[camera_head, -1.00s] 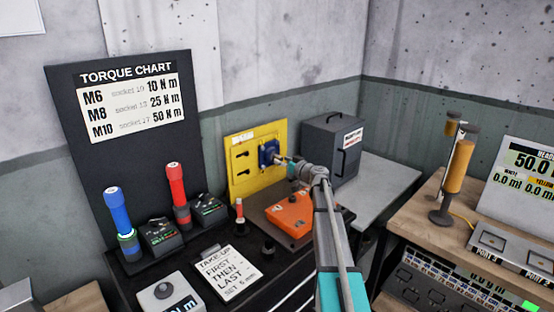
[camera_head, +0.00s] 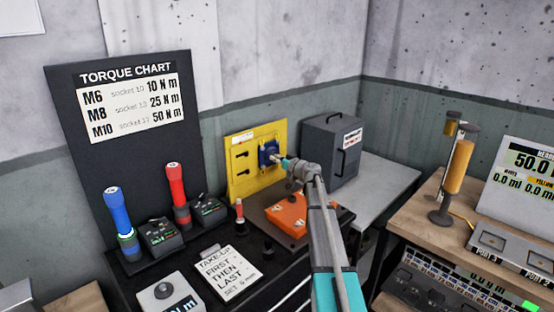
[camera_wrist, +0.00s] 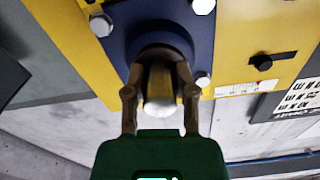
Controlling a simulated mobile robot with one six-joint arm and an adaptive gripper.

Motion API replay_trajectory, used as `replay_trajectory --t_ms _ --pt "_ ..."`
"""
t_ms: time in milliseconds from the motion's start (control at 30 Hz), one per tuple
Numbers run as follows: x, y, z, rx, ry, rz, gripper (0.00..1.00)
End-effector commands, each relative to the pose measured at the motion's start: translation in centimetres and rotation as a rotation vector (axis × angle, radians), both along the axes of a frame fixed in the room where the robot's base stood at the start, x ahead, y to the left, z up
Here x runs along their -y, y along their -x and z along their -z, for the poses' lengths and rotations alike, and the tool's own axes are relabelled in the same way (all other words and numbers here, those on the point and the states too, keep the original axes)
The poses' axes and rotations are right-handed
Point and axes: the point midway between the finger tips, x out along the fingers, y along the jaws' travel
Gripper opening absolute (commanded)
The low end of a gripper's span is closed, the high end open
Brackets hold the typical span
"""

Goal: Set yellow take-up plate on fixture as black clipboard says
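The yellow take-up plate (camera_head: 243,180) stands upright at the back of the dark bench, with dark slots and a blue housing (camera_head: 269,152) on its right side. In the wrist view the blue housing (camera_wrist: 118,45) is bolted over the yellow plate (camera_wrist: 222,50). A silver shaft end (camera_wrist: 159,92) projects from it. My gripper (camera_head: 284,162) is at the housing. In the wrist view its fingers (camera_wrist: 160,85) flank the shaft, partly closed; contact is unclear. The clipboard (camera_head: 228,273) reads "TAKE-UP FIRST THEN LAST SET 5 mm", its last line small.
An orange block (camera_head: 287,214) lies on the bench below my arm. Blue (camera_head: 117,210) and red (camera_head: 175,184) handled tools stand left, before the torque chart (camera_head: 127,100). A dark box (camera_head: 322,150) is right of the plate. A wooden-topped bench (camera_head: 425,225) stands further right.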

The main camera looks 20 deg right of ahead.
Motion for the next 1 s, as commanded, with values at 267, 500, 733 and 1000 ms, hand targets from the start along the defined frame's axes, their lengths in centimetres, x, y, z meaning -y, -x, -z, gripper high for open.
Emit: replay_trajectory --t_ms 267,500,733,1000 --pt "-0.01 -0.06 -0.02 0.001 0.0 0.0 0.0" --pt "0.1 -0.12 -0.03 0.001 -0.001 0.0 0.0" --pt "0.13 -0.14 -0.03 0.001 -0.001 0.0 0.5" --pt "0.25 -0.07 -0.02 0.001 0.0 0.001 0.7"
